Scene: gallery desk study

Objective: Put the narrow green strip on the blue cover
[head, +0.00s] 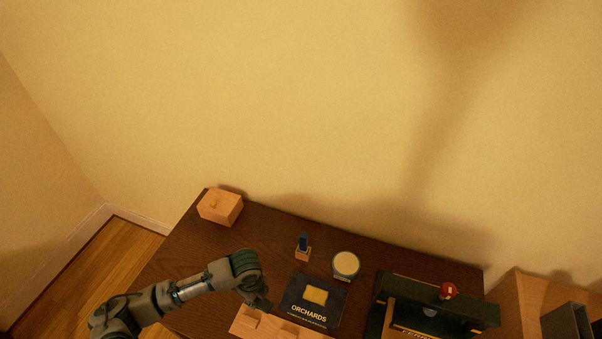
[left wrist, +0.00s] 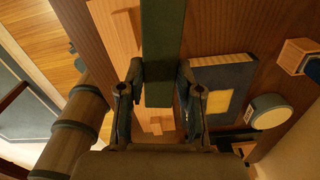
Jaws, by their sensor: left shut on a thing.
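The narrow green strip (left wrist: 163,55) is between the fingers of my left gripper (left wrist: 162,98) in the left wrist view. The gripper is shut on it, and the strip runs up out of the top of that view. In the head view my left gripper (head: 262,303) is over the wooden board, just left of the book; I cannot make out the strip there. The book's dark blue cover (head: 331,307) bears a yellow picture and the word ORCHARDS. The cover also shows in the left wrist view (left wrist: 238,75), right of the fingers. My right gripper is not in view.
A wooden board (head: 245,322) with raised blocks lies beside the book. Behind the book stand a round pale-topped tin (head: 346,264) and a small wooden block (head: 302,254) with a blue piece. A dark stand (head: 435,312) with a red knob is at right. A wooden box (head: 220,206) stands back left.

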